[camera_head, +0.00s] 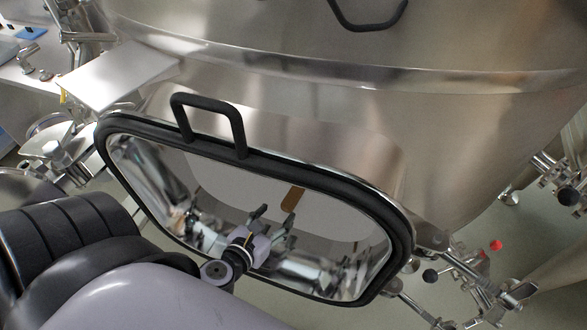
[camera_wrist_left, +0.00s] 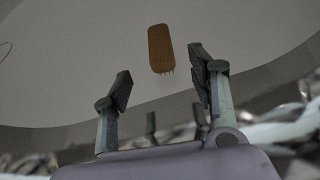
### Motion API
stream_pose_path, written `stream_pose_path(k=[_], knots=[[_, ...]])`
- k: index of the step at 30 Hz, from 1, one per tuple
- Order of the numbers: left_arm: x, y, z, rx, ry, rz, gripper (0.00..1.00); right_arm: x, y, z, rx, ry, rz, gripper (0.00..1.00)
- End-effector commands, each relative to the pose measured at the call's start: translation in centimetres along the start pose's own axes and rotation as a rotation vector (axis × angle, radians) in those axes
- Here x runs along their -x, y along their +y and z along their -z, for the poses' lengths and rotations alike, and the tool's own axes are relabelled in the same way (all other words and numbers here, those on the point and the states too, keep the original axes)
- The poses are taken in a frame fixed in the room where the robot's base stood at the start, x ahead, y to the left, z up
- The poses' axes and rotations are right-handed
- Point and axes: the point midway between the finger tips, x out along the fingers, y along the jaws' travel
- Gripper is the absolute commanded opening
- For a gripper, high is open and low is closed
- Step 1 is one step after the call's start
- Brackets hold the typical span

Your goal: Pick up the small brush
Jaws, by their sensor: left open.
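The small brush (camera_head: 293,199) is brown with a rounded block shape. It shows inside the steel vat, through the framed hatch opening. In the left wrist view the brush (camera_wrist_left: 161,46) lies against a pale surface, with short bristles at its lower end. My left gripper (camera_head: 271,215) is inside the opening, open and empty, just left of and below the brush in the head view. In the left wrist view the brush is beyond the fingertips of my left gripper (camera_wrist_left: 163,78), roughly centred between them and apart from them. My right gripper does not show.
The black-edged hatch frame (camera_head: 375,207) surrounds my left arm's reach, with a black handle (camera_head: 209,107) at its top. The steel vat wall (camera_head: 330,125) rises above. Pipes and valves (camera_head: 470,275) stand at lower right. A pale plate (camera_head: 118,76) juts out at upper left.

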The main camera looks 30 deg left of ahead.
Motion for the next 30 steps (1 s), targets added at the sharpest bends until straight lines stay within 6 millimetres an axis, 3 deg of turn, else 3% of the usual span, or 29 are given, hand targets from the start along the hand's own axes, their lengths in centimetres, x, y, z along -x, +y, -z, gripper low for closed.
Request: stream_pose_path(k=[3, 9, 21, 30], knots=[[-2.1, 0.0, -0.1, 0.002, -0.002, -0.001, 0.53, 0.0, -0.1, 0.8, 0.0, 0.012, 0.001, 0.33], [-3.8, -0.1, 0.0, 0.001, 0.001, 0.0, 0.53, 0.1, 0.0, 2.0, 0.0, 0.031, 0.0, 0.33], [-8.6, 0.0, 0.0, 0.001, 0.0, -0.001, 0.53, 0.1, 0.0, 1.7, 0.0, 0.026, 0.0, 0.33], [-9.0, 0.0, 0.1, 0.001, 0.002, 0.0, 0.53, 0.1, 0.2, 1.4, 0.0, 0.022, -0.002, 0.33]])
